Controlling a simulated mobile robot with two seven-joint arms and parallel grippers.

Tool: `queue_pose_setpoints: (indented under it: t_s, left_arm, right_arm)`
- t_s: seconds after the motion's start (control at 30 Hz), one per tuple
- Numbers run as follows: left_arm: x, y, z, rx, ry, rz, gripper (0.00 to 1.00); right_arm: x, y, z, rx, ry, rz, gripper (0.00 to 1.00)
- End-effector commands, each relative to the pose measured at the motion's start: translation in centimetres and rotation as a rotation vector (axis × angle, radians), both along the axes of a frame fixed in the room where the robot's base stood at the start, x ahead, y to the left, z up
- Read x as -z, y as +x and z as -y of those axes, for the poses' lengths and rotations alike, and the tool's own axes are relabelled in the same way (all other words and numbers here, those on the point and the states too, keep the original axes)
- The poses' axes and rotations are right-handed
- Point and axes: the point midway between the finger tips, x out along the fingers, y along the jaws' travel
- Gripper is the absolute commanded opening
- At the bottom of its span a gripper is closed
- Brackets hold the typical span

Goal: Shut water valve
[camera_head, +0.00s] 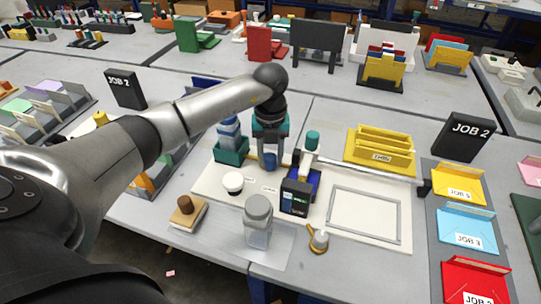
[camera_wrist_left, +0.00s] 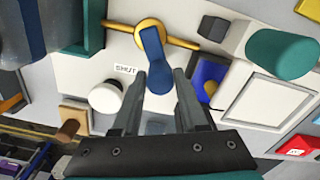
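The water valve's blue lever (camera_wrist_left: 153,60) sits on a brass pipe (camera_wrist_left: 185,43) in the left wrist view, lying roughly across the pipe. A label reading SHUT (camera_wrist_left: 125,69) is on the white board just left of the lever. In the head view the blue lever (camera_head: 270,161) shows below my left gripper (camera_head: 268,148). My left gripper (camera_wrist_left: 160,76) is open, and the lever's near end appears between its two fingers. I cannot tell whether the fingers touch it. My right gripper is not in view.
A white round knob (camera_wrist_left: 106,97) is left of the fingers. In the head view, a dark boxy device (camera_head: 295,198), a lidded grey jar (camera_head: 258,222) and a teal holder with a bottle (camera_head: 230,150) stand close by. The grey rectangular frame (camera_head: 364,215) encloses clear board.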

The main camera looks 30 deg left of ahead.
Motion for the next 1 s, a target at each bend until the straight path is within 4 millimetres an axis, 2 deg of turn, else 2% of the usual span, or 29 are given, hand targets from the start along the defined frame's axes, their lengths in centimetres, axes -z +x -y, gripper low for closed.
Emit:
queue_pose_setpoints:
  t_s: [0.03,0.37,0.77,1.0]
  left_arm:
    - [-0.02,0.01,-0.01,0.000,0.000,0.000,0.35]
    - [-0.04,0.01,-0.02,0.000,0.001,0.001,0.00]
    - [-0.08,-0.06,-0.16,0.025,0.002,0.001,0.00]
    - [-0.13,-0.39,-0.61,0.146,0.002,0.001,0.00]
  right_arm:
    - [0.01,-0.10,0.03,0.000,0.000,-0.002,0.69]
    - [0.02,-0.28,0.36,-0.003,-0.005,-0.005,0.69]
    - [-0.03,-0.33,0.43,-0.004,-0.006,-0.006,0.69]
    - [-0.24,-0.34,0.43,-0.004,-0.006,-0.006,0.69]
